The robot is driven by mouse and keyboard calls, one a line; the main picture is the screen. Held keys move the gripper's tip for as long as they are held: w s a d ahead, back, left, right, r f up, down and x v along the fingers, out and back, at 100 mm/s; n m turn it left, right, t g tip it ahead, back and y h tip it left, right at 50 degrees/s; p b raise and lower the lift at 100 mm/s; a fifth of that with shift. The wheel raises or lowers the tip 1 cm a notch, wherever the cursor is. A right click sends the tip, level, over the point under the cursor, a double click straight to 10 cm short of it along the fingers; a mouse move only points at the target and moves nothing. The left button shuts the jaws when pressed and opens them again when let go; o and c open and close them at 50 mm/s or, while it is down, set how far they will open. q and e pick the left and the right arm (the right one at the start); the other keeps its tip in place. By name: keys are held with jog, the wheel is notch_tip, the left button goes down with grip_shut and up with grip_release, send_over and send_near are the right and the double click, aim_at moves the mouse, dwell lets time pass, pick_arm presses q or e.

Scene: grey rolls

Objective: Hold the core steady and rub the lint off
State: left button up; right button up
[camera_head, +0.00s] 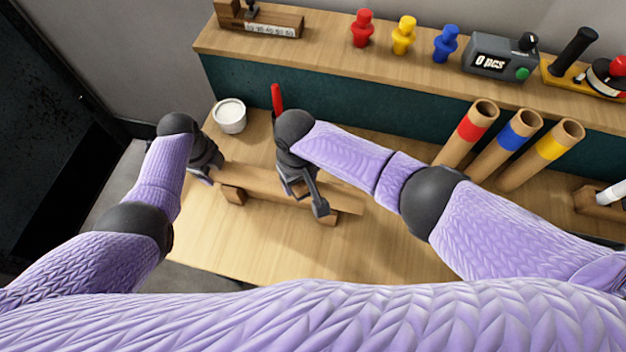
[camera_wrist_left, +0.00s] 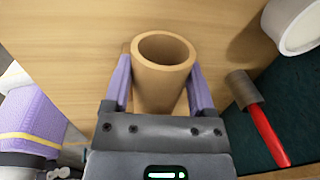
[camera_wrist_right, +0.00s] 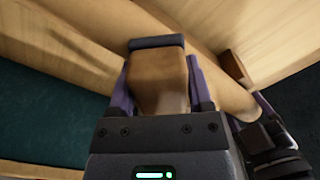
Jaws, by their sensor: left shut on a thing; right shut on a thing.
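The core, a brown cardboard tube (camera_head: 250,181), lies level across low wooden supports (camera_head: 232,195) on the table. My left gripper (camera_head: 205,168) is shut on its left end. The left wrist view shows the open end of the core (camera_wrist_left: 163,88) between the two fingers. My right gripper (camera_head: 300,186) is over the middle of the core. In the right wrist view it is shut on a tan block (camera_wrist_right: 160,82), with the core (camera_wrist_right: 232,95) beside and behind it. I cannot tell whether block and core touch. I can make out no lint.
A white tub (camera_head: 229,115) and a red-handled tool (camera_wrist_left: 262,125) lie behind the core. Three colour-banded tubes (camera_head: 513,143) lean at right. The back shelf (camera_head: 330,45) carries coloured pegs, a counter (camera_head: 497,58) and other tools. The table in front of the core is clear.

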jog(key=shift+w+a+r, duration=0.1)
jog(key=shift+w+a, duration=0.1)
jog(key=shift+a, duration=0.45)
jog(key=shift+d+r, duration=0.1)
jog(key=shift+r, duration=4)
pick_arm(q)
jog(key=o, duration=1.2)
jog(key=shift+o, duration=0.2)
